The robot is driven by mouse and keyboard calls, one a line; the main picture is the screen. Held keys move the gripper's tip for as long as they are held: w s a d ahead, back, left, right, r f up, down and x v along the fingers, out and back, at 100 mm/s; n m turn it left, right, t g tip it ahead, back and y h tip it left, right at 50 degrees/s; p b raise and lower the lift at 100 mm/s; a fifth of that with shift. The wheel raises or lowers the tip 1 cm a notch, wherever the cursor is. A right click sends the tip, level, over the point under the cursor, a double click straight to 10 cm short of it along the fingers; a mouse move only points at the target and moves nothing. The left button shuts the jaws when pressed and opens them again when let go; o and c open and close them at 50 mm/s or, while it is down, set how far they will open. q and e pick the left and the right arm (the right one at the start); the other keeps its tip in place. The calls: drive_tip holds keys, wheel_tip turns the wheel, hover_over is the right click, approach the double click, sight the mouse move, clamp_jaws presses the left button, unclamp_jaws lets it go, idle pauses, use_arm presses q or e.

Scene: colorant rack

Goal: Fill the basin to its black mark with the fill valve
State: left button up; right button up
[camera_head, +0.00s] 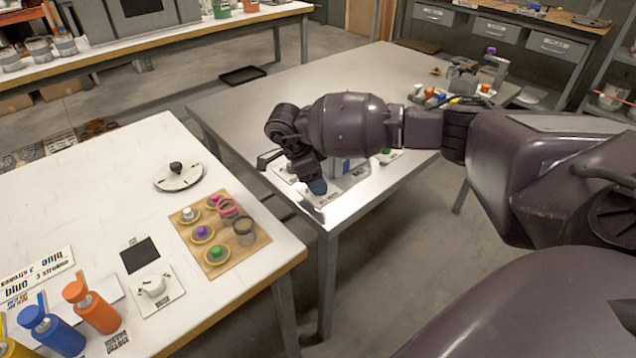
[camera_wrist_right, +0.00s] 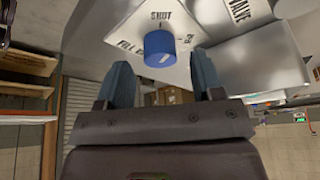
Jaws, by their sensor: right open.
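The fill valve's round blue knob (camera_wrist_right: 160,48) sits on a white panel (camera_wrist_right: 128,22) in the right wrist view. The panel reads "SHUT" above the knob and "FILL" beside it. My right gripper (camera_wrist_right: 162,75) is open, with its two blue-grey fingers apart and the knob just beyond and between their tips. I cannot tell whether they touch it. In the head view my right gripper (camera_head: 317,184) points down at the front corner of the grey table, and its wrist hides the knob. A grey metal body (camera_wrist_right: 265,62) beside the panel may be the basin. No black mark shows. My left gripper is not in view.
The grey table (camera_head: 240,98) has small coloured items at its far right. The white table (camera_head: 95,195) on the left carries a wooden board (camera_head: 186,232) with coloured pieces, and blue and orange bottles (camera_head: 92,308). A floor gap separates the tables.

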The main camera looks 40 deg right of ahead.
drive_tip(key=shift+x, duration=1.15)
drive_tip(key=shift+c, duration=0.2)
drive_tip(key=c, duration=0.9)
drive_tip(key=shift+n+t, duration=0.8)
drive_tip(key=shift+n, duration=1.3)
drive_tip(key=o, duration=0.9)
drive_tip(key=shift+h, duration=0.3)
drive_tip(key=shift+o, duration=0.2)
